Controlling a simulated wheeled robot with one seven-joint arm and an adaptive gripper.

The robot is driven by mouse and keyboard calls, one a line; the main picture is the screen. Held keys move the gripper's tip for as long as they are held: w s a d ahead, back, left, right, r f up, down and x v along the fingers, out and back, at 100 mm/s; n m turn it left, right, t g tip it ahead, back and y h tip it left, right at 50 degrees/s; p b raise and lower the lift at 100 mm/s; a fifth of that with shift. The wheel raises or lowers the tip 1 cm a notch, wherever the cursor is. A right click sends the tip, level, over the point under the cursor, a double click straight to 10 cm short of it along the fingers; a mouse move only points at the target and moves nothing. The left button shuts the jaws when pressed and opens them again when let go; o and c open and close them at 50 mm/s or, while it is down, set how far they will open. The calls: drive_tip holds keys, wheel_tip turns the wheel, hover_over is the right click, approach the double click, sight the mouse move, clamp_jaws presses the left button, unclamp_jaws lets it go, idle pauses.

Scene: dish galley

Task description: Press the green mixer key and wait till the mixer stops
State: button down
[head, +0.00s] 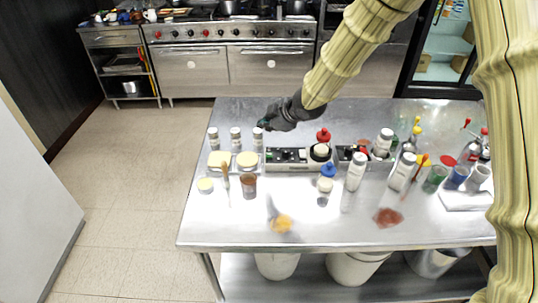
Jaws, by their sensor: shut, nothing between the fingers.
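My gripper (265,124) is in the head view, shut and empty, above the far part of the steel table. It is up and slightly left of a long low grey unit with a dark key panel (286,155). It looks apart from the panel. The panel carries small keys and lamps; some spots look green, but they are too small to tell which is the green mixer key. A round dark seat with a white-and-red-topped vessel (321,150) is right of the panel, probably the mixer. Whether it is turning cannot be told.
Several bottles and cups, including a white bottle (356,171), crowd the right. A range (230,65) stands behind.

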drive_tip(key=b, duration=0.6)
hover_over(267, 155)
wheel_tip(267, 155, down, 7)
drive_tip(key=shift+s+f, duration=0.1)
drive_tip(key=shift+f, duration=0.1)
drive_tip(key=shift+f+b, duration=0.35)
drive_tip(key=shift+f, duration=0.3)
drive_tip(key=shift+f, duration=0.15)
idle(0.5)
drive_tip(key=shift+f, duration=0.25)
drive_tip(key=shift+f+b, duration=0.35)
drive_tip(key=shift+f, duration=0.1)
idle(1.0)
drive_tip(key=shift+r, duration=0.2)
drive_tip(key=shift+r+p, duration=0.7)
drive_tip(key=shift+p, duration=0.1)
drive_tip(key=shift+r, duration=0.1)
drive_tip(key=shift+r+p, duration=2.2)
drive_tip(key=shift+r, duration=0.2)
